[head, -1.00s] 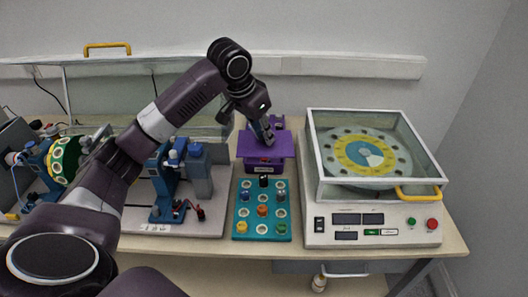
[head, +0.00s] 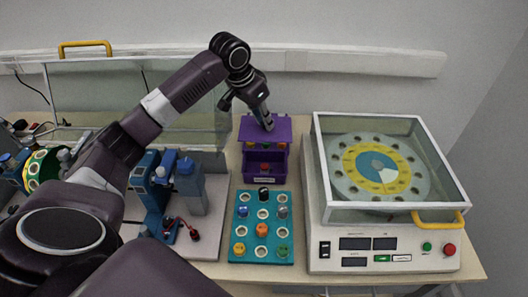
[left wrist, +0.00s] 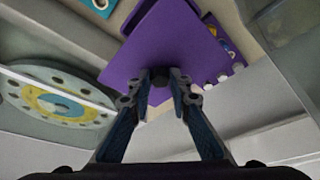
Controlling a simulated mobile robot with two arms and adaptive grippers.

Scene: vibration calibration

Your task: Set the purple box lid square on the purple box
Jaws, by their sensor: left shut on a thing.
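The purple box (head: 266,182) stands on the bench behind the teal tray, its front part open to view with small coloured pieces inside. The flat purple box lid (head: 248,128) is over the rear part of the box, apparently raised; the gap is hard to judge. My left gripper (head: 267,124) is shut on the lid's knob from above. In the left wrist view the gripper (left wrist: 159,78) pinches the dark knob on the lid (left wrist: 165,40), which looks turned in the picture. The lid hides most of the box there. My right gripper is not in view.
The teal tray (head: 243,226) with coloured vials is in front of the box. A shaker with a clear cover (head: 383,215) stands close on the right. A blue device (head: 150,190) stands on the left. A clear screen (head: 90,100) is at the back left.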

